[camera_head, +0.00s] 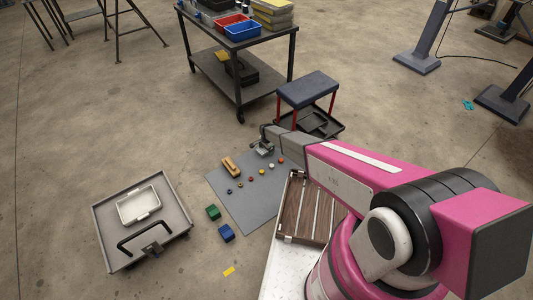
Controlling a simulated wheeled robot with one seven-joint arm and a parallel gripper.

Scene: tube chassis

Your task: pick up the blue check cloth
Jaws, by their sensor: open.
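I cannot make out a blue check pattern on anything. My gripper (262,151) is at the end of my pink arm, over the far end of the mat. It looks open, with nothing seen in it, and is well apart from the blue and teal items.
The grey mat (247,207) holds a wooden brush-like item (231,167) and several small coloured pieces. A grey tray (173,243) with a white bin stands at left, a slatted wooden crate (293,207) by my base. A stool (308,88) and cart (222,72) stand behind.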

